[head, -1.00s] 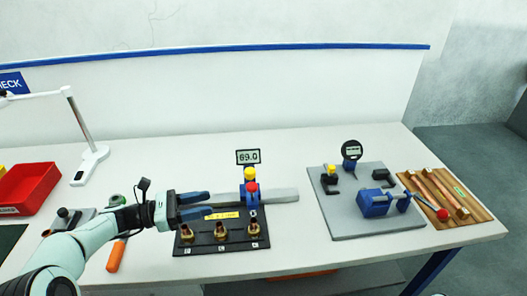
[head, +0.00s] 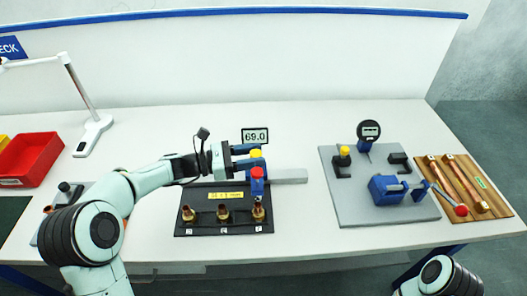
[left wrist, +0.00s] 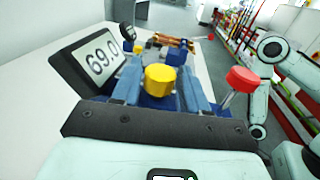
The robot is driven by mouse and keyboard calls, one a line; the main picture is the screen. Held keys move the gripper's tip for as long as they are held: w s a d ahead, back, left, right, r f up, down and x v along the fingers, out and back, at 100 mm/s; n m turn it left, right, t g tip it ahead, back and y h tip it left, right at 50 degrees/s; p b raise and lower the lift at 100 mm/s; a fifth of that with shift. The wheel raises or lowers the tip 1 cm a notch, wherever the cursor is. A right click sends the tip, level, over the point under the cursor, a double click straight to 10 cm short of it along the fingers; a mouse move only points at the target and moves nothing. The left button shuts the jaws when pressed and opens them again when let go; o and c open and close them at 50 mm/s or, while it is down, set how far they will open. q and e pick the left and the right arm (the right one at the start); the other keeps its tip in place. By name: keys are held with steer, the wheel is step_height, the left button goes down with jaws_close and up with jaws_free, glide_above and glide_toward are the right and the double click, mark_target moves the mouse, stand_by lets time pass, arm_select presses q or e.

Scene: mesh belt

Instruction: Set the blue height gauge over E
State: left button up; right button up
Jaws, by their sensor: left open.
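The blue height gauge (head: 257,187) has a yellow knob, a red knob and a display reading 69.0 (head: 255,136). It sits on a grey rail (head: 288,176) at the right end of the black plate (head: 240,225), in line with the rightmost brass fitting (head: 258,211). The plate's small labels are too blurred to read. My left gripper (head: 247,158) is open at the gauge's upper part. In the left wrist view its fingers (left wrist: 160,88) lie either side of the yellow knob (left wrist: 158,78), with the red knob (left wrist: 243,80) outside to the right. My right gripper is not visible.
Two more brass fittings (head: 223,214) stand left on the plate. A grey board (head: 350,212) with a dial gauge (head: 368,133) and blue clamp, and a wooden tray (head: 500,213) with copper pipes, lie right. A red bin (head: 30,158) and lamp (head: 92,135) stand left.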

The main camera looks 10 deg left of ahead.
arm_select(q)
steer(key=shift+x, duration=1.55)
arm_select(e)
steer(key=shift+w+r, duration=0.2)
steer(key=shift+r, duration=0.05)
arm_select(q)
steer(key=shift+c, duration=0.3)
jaws_close()
steer(key=w+p+v, duration=0.1)
steer(key=v, duration=0.9)
steer(key=shift+w+a+p, duration=0.2)
steer(key=shift+a+p, duration=0.1)
steer(key=shift+p, duration=0.05)
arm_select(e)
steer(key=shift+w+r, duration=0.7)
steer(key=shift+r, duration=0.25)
arm_select(q)
steer(key=shift+o, duration=0.3)
jaws_free()
steer(key=v, duration=1.3)
steer(key=shift+a+b, duration=0.2)
steer(key=shift+b, duration=0.15)
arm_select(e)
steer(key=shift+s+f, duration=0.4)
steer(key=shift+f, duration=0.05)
